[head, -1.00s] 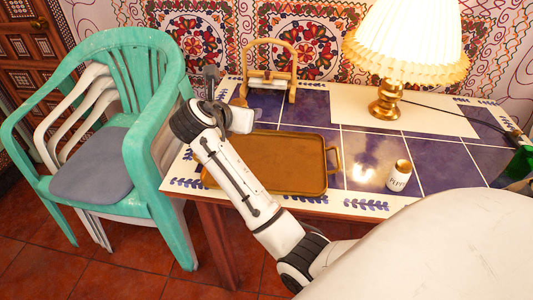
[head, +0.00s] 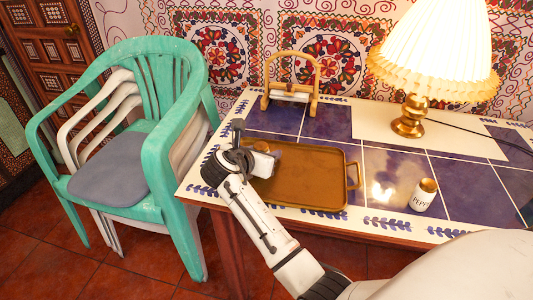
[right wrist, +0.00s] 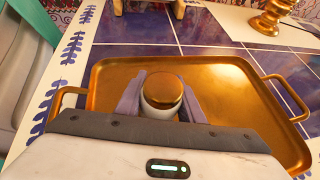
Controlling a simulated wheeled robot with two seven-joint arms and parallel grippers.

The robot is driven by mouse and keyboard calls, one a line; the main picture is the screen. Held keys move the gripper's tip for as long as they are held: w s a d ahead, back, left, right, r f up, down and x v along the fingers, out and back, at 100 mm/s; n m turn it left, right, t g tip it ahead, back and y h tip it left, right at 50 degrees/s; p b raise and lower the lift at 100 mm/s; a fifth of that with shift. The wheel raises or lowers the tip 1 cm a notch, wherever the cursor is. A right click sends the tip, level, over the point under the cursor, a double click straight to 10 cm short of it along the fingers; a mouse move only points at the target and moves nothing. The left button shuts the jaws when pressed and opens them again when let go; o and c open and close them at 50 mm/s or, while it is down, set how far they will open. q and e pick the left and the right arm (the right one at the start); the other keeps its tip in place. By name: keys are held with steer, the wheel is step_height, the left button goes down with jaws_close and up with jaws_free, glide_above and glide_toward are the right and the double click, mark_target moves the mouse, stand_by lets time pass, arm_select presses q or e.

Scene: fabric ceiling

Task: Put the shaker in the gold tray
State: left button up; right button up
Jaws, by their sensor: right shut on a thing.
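A white shaker with a gold lid (right wrist: 163,92) is between the fingers of my right gripper (right wrist: 160,100), which is shut on it. In the right wrist view it is over the left-middle part of the gold tray (right wrist: 235,85). I cannot tell whether its base touches the tray. In the head view my right gripper (head: 262,163) is at the left end of the gold tray (head: 315,180) and largely hides the shaker. A second shaker (head: 424,195), white with a gold lid and "PEPP" lettering, stands on the tiles right of the tray. My left gripper is out of view.
A lamp (head: 410,118) with a brass base stands at the back right of the tiled table (head: 385,180). A wooden-framed holder (head: 290,92) stands behind the tray. A green chair (head: 172,185) is close to the table's left edge.

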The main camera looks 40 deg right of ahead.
steer(key=shift+f, duration=0.1)
steer(key=o, duration=1.1)
steer(key=p+v, duration=0.1)
steer(key=v, duration=1.1)
steer(key=shift+p, duration=0.35)
